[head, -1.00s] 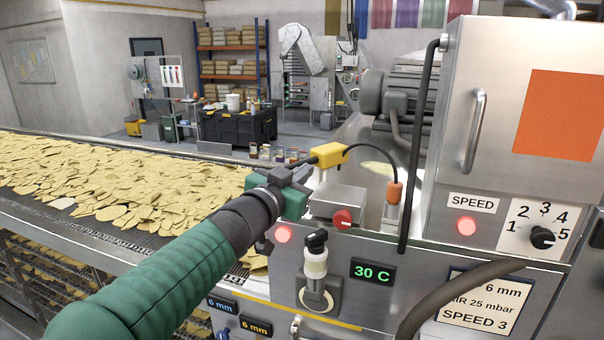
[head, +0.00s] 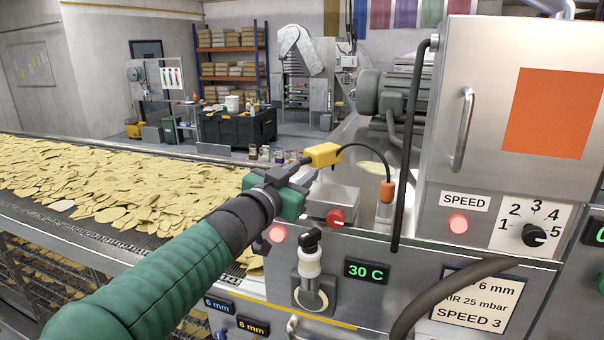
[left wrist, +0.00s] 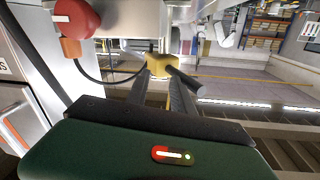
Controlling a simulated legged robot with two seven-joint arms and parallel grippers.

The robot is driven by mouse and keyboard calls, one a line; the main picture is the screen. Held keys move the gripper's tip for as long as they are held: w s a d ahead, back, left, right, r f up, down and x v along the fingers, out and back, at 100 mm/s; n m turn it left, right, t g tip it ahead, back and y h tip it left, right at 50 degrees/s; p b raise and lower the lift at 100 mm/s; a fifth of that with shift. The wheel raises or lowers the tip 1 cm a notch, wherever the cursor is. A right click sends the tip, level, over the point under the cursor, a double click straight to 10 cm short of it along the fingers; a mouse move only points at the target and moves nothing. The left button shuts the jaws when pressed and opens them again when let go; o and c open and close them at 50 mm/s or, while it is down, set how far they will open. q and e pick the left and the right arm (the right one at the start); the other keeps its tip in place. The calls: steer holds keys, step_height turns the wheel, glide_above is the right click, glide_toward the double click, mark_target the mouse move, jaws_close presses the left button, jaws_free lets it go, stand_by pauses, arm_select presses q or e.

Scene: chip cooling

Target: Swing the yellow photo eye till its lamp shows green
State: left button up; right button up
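The yellow photo eye (head: 323,154) sits above a small metal box on the machine's left side, with a dark barrel pointing left and a black cable looping right. It also shows in the left wrist view (left wrist: 161,66). My left gripper (head: 306,172) is close at its left side. In the wrist view its two dark fingers (left wrist: 160,88) stand apart with a gap between them, their tips close to the yellow body and barrel. I cannot tell whether they touch it. No lit lamp shows on the photo eye's visible faces. My right gripper is not in view.
A red knob (head: 336,217), a lit red lamp (head: 277,234) and a white-and-black valve (head: 310,260) are below the photo eye. An orange connector (head: 388,191) ends its cable. A conveyor of chips (head: 110,185) runs at left; the machine cabinet (head: 450,90) stands at right.

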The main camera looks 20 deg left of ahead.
arm_select(q)
steer(key=s+a+p, duration=0.5)
steer(key=s, duration=0.3)
steer(key=s+a+p, duration=0.5)
steer(key=s+a, duration=0.1)
steer(key=s, duration=0.2)
steer(key=shift+s, duration=0.2)
stand_by(0.9)
steer(key=shift+p, duration=0.3)
steer(key=shift+w+a+f, duration=0.1)
